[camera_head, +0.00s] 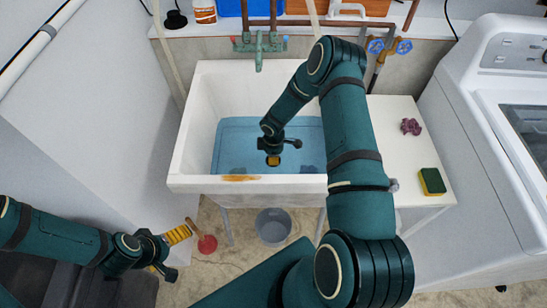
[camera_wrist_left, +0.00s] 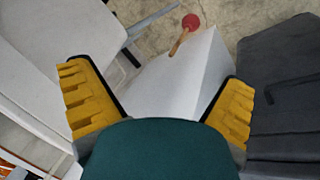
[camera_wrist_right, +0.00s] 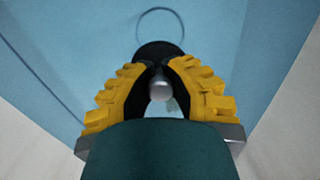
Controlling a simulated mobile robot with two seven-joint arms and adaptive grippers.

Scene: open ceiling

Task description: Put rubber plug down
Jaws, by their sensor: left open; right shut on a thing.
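The white sink (camera_head: 199,110) has a blue, water-like area (camera_head: 236,140) inside it. My right gripper (camera_head: 273,161) reaches down into the sink. In the right wrist view, my right gripper (camera_wrist_right: 160,85) is shut on the rubber plug (camera_wrist_right: 158,50), a black disc with a silver knob. A dark ring (camera_wrist_right: 160,10) lies on the blue surface beyond the plug.
A grey bucket (camera_head: 273,226) is under the sink. A sponge (camera_head: 432,181) and a purple object (camera_head: 411,126) lie on the white side table (camera_head: 400,155). A faucet (camera_head: 258,50) rises behind the sink.

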